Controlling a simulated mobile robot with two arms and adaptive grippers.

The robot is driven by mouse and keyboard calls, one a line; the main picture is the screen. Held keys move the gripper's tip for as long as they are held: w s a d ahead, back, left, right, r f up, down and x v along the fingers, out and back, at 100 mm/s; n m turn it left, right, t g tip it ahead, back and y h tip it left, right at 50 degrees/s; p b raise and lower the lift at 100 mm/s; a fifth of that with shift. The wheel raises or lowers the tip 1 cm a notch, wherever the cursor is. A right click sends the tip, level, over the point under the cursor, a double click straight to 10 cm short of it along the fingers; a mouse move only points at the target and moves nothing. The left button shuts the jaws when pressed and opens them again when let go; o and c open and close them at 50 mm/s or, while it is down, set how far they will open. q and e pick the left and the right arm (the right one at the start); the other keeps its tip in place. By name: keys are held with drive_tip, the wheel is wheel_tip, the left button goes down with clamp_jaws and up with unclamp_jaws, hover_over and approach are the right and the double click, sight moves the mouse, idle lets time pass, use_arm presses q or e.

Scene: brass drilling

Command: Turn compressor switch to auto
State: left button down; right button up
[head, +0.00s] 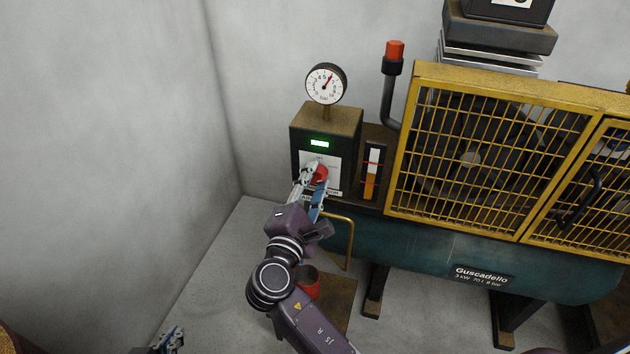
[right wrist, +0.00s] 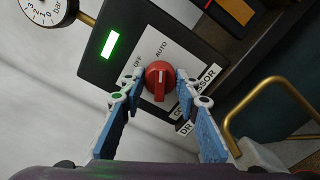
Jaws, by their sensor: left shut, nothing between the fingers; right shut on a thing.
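The compressor switch is a round red knob (head: 321,174) on the front of a dark control box (head: 337,122). The knob also shows in the right wrist view (right wrist: 158,78), with the labels OFF and AUTO on the white plate beside it. Its raised ridge runs roughly up and down in that view; I cannot tell which label it points at. My right gripper (head: 312,178) is shut on the knob, one finger on each side, also in the right wrist view (right wrist: 161,84). My left gripper (head: 170,341) is shut and empty, low at the bottom edge, far from the box.
A pressure gauge (head: 326,84) stands on top of the box, and a green display (head: 319,143) is lit. A yellow cage (head: 398,140) and the teal tank (head: 440,246) are to the right. A brass pipe (head: 349,238) and red container (head: 308,282) are below.

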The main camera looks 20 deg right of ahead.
idle(0.4)
drive_tip(key=o, duration=1.2)
drive_tip(key=shift+c, duration=0.2)
